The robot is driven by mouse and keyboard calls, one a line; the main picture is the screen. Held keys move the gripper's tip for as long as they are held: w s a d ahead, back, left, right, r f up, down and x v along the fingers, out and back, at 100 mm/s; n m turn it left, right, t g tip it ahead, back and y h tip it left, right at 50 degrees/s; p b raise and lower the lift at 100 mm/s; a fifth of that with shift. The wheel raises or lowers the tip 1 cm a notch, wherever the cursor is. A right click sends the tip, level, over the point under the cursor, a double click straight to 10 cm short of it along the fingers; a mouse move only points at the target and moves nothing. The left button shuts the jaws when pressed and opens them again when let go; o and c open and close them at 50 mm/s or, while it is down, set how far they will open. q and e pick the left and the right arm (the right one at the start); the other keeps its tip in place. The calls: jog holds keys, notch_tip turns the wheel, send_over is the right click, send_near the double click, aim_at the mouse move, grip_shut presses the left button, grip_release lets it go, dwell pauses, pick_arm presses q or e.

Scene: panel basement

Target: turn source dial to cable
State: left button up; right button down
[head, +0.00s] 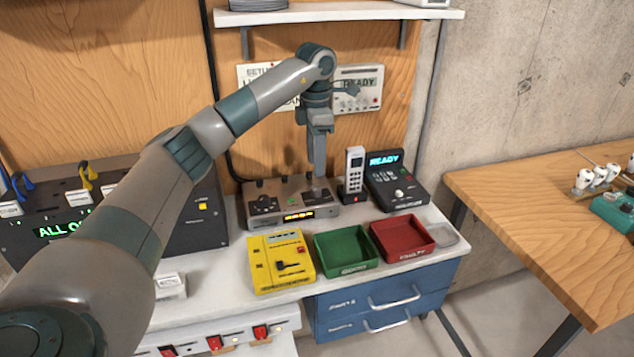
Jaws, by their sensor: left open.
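A grey device (290,221) with a small lit amber display stands at the back of the white bench. A dark dial (265,203) shows on its left part. My left gripper (317,180) points straight down over the right part of this device, with its fingertips at or just above its top. The fingers are seen nearly edge-on and hide what lies under them, so I cannot tell whether they touch a knob there. No label reading source or cable is legible. My right gripper is not in view.
A cordless handset (354,170) and a black console (397,189) reading READY stand right of the device. In front are a yellow box (281,262), a green tray (345,269) and a red tray (404,254). A white shelf (340,15) hangs above.

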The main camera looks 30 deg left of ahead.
aim_at(316, 188)
pick_arm(q)
jog(key=shift+w+f, duration=0.1)
jog(key=shift+f, duration=0.3)
notch_tip(316, 188, down, 3)
jog(key=shift+r+p, duration=0.2)
jog(key=shift+p, duration=0.55)
notch_tip(316, 188, down, 3)
jog(key=shift+f+p, duration=0.1)
jog(key=shift+p, duration=0.45)
jog(key=shift+f, duration=0.55)
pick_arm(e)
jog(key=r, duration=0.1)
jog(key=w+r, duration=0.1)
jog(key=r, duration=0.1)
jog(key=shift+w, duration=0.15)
pick_arm(q)
grip_shut()
